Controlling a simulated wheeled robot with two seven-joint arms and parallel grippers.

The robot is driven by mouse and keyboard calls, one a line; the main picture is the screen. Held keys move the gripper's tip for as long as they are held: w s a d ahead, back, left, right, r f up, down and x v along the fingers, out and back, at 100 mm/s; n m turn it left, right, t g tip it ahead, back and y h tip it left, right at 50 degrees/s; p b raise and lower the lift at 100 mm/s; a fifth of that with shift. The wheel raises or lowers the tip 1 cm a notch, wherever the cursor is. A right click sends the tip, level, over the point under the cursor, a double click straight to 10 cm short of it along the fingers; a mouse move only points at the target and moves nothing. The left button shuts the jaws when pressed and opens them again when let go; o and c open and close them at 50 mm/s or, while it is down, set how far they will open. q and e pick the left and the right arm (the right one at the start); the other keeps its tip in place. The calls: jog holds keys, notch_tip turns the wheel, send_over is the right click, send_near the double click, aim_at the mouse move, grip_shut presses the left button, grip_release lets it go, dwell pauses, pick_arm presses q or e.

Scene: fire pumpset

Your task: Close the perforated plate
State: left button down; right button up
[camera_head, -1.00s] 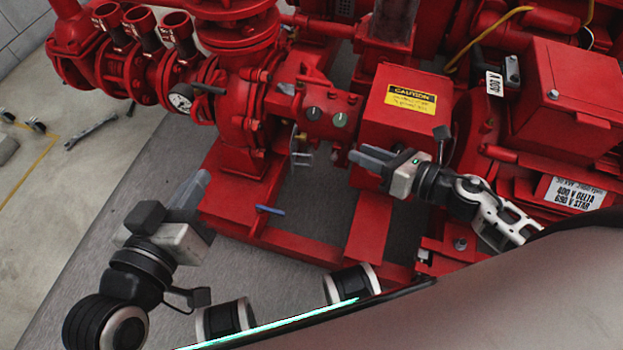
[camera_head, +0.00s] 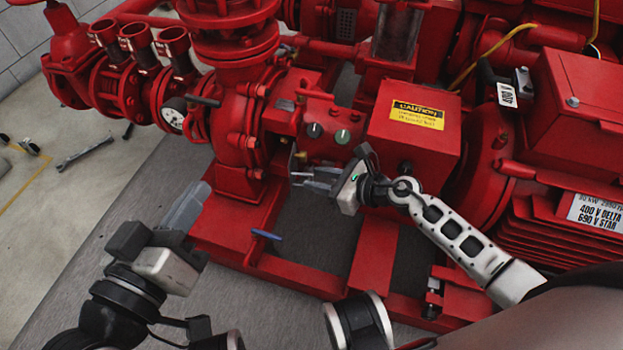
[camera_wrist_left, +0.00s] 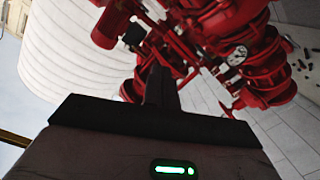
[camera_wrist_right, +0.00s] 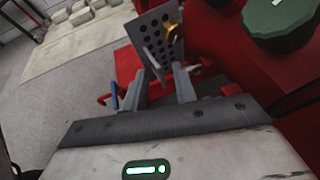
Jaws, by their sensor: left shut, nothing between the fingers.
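The grey perforated plate (camera_wrist_right: 152,42) stands out from the red pump, tilted, just beyond my right fingertips in the right wrist view. A brass-coloured fitting (camera_wrist_right: 173,33) shows at its right side. In the head view the plate (camera_head: 293,162) is small and edge-on beside the pump body. My right gripper (camera_head: 304,179) is open, its fingers pointing left at the plate; in the right wrist view (camera_wrist_right: 160,84) its fingers are apart, with the plate's lower corner appearing between them. I cannot tell whether they touch. My left gripper (camera_head: 194,199) is shut and empty, left of the pump base.
The red box with the caution label (camera_head: 417,115) stands close behind my right gripper. A blue lever (camera_head: 266,235) juts out over the base frame. The pressure gauge (camera_head: 173,118) and red pipework are at the left. Grey floor is open at the lower left.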

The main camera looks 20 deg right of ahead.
jog(key=shift+x, duration=1.25)
grip_shut()
